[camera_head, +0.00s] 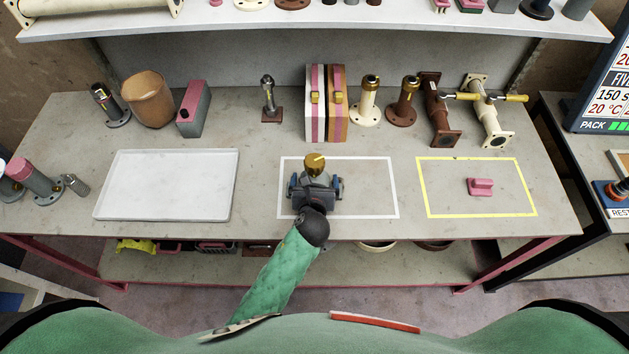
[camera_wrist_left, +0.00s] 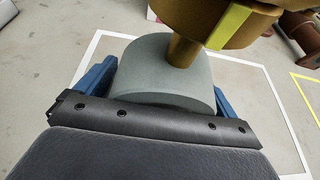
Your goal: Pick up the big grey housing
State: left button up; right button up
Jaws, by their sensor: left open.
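The big grey housing (camera_head: 317,179) stands inside the white outlined square on the table, with a bronze top (camera_head: 315,162) and a yellow strip on it. In the left wrist view its rounded grey body (camera_wrist_left: 155,68) sits directly in front of the palm. My left gripper (camera_head: 316,186) is open and low at the housing's near side. Its blue fingers (camera_wrist_left: 160,92) show on either side of the grey body, and contact cannot be told. The palm hides the housing's lower near part. My right gripper is not in view.
A white tray (camera_head: 166,154) lies left of the white square. A yellow outlined square (camera_head: 430,214) on the right holds a pink block (camera_head: 480,187). Flanged pipes (camera_head: 404,102), striped blocks (camera_head: 316,140) and a brown bin (camera_head: 149,99) stand along the back.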

aim_at(316, 173)
pick_arm(q)
jog(key=shift+s, duration=0.1)
jog(key=c, duration=0.3)
jog(key=shift+r, duration=0.1)
jog(key=c, duration=1.4)
jog(key=shift+r, duration=0.1)
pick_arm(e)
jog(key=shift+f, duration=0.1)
